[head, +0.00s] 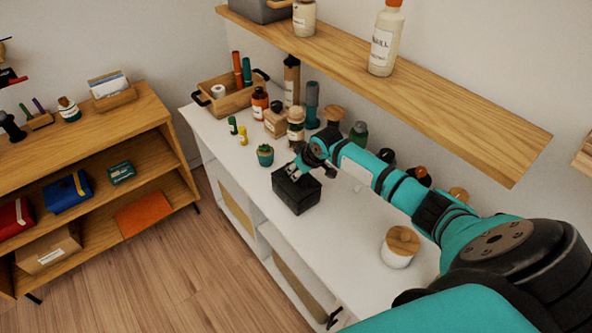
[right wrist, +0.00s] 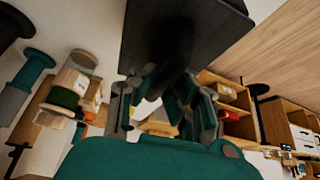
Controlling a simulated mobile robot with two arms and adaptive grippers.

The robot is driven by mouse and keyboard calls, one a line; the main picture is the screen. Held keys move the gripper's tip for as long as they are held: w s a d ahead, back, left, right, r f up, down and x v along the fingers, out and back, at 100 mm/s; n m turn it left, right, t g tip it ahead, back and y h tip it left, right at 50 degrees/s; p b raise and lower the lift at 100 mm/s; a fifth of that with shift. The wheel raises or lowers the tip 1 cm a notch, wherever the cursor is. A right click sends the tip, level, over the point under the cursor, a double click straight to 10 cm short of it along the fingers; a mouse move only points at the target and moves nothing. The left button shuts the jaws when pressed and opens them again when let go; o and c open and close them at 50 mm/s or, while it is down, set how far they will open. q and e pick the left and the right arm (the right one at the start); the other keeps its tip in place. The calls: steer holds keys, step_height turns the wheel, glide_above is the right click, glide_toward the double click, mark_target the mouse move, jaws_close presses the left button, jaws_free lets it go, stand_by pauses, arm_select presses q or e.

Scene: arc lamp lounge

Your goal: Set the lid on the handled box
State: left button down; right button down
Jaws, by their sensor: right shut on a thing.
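A dark, nearly black box (head: 297,200) stands on the white cabinet, near its front edge. My right gripper (head: 297,172) is over its top, coming in from the right. In the right wrist view the gripper (right wrist: 168,95) is shut on a dark raised part of a flat dark panel, which I take for the lid (right wrist: 215,22). The fingers and the dark colour hide the grip's exact shape. The lid lies at the box's top; I cannot tell if it touches all round. My left gripper is not in view.
A small potted plant (head: 265,155) stands close left of the box. Bottles and jars crowd the back, with a handled wooden crate (head: 232,103) at the far left. A wood-topped jar (head: 400,247) stands to the right. A wall shelf (head: 400,88) hangs above.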

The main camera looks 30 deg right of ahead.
steer(key=c, duration=0.9)
jaws_free()
steer(key=shift+o, duration=0.2)
steer(key=shift+r+p, duration=3.5)
steer(key=shift+r, duration=0.05)
steer(key=shift+c, duration=0.2)
jaws_close()
